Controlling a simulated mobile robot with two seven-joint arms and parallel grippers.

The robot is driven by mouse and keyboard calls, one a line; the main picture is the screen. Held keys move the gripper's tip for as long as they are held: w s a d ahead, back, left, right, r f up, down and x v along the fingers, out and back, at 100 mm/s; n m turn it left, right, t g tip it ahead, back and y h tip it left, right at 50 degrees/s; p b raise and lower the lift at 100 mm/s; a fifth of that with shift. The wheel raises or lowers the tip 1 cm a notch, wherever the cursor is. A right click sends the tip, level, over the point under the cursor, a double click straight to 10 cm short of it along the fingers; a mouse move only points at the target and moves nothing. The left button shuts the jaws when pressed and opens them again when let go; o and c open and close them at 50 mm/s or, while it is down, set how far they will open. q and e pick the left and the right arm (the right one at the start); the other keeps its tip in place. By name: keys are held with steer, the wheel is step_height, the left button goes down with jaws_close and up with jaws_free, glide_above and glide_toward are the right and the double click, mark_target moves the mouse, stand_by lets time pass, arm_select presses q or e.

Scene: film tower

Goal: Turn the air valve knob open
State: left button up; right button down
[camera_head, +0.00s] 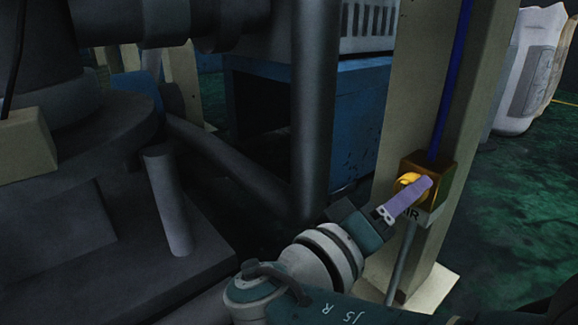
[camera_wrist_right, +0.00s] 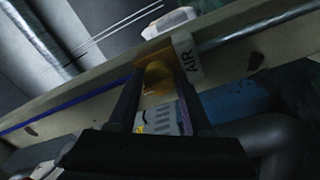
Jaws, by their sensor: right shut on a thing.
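The air valve is a brass-coloured box (camera_head: 436,186) on a beige upright post, with a rounded yellow knob (camera_head: 408,180) on its front. A plate below it reads "AIR", partly covered in the head view. My right gripper (camera_head: 422,187) reaches up from below and is shut on the knob, with a lilac finger across it. In the right wrist view the two dark fingers (camera_wrist_right: 160,82) stand either side of the yellow knob (camera_wrist_right: 157,76), beside the "AIR" label (camera_wrist_right: 187,61). The finger contact is dim. My left gripper is not in view.
A blue pipe (camera_head: 449,85) runs up the beige post (camera_head: 417,80) from the valve, and a grey pipe (camera_head: 400,262) runs down. A blue cabinet (camera_head: 350,110) stands behind. Green floor (camera_head: 525,200) is open at right.

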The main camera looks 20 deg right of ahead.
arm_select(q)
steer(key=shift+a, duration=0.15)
arm_select(e)
steer(key=shift+m, duration=0.6)
steer(key=shift+c, duration=1.6)
jaws_free()
